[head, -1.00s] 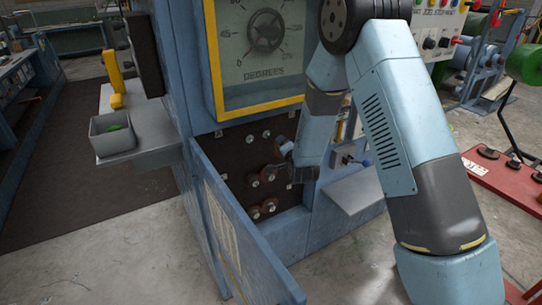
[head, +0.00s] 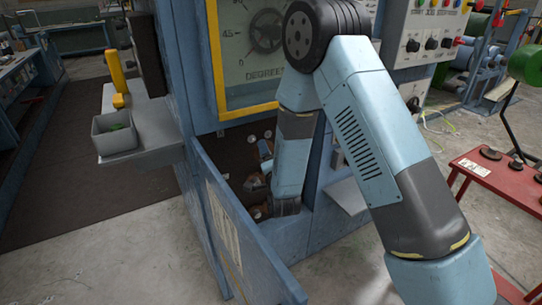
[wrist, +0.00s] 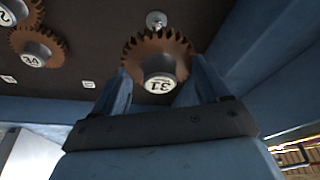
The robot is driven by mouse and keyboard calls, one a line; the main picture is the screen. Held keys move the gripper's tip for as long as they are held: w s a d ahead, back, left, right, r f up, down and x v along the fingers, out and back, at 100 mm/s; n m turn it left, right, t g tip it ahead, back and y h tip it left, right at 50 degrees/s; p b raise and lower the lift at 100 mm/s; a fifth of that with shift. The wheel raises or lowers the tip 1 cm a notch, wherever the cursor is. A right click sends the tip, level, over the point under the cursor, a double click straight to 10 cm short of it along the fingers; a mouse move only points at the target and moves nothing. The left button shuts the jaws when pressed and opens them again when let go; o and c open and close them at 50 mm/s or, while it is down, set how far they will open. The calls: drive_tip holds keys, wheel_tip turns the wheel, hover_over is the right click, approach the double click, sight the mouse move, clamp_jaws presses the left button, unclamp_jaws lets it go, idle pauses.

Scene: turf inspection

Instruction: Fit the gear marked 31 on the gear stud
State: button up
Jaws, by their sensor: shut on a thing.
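The brown toothed gear marked 31 (wrist: 158,58) is in the wrist view, its white label facing the camera. My gripper (wrist: 153,92) is shut on its hub, one finger on each side. A bare metal stud (wrist: 156,20) stands on the dark panel just beyond the gear's far edge in the picture. The gap in depth between gear and panel cannot be told. A gear marked 34 (wrist: 36,48) sits on the panel at left, with another gear (wrist: 12,12) partly cut off. In the head view my arm hides most of the gripper and the held gear.
The open blue door (head: 236,225) stands left of the gear recess. A blue side wall (wrist: 265,55) is close on the right in the wrist view. A grey bin (head: 115,140) with something green sits on a left shelf. A red table (head: 500,182) is at right.

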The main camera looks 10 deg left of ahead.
sight(255, 139)
drive_tip(key=shift+a, duration=0.1)
drive_tip(key=shift+w+a, duration=0.85)
drive_tip(key=shift+w, duration=0.25)
drive_tip(key=shift+w+a, duration=0.8)
drive_tip(key=shift+w, duration=0.3)
drive_tip(key=shift+w+a, duration=0.65)
drive_tip(key=shift+w, duration=0.3)
drive_tip(key=o, duration=1.1)
drive_tip(key=shift+o, duration=0.2)
drive_tip(key=v, duration=1.3)
drive_tip(key=shift+s, duration=0.35)
drive_tip(key=shift+d, duration=0.15)
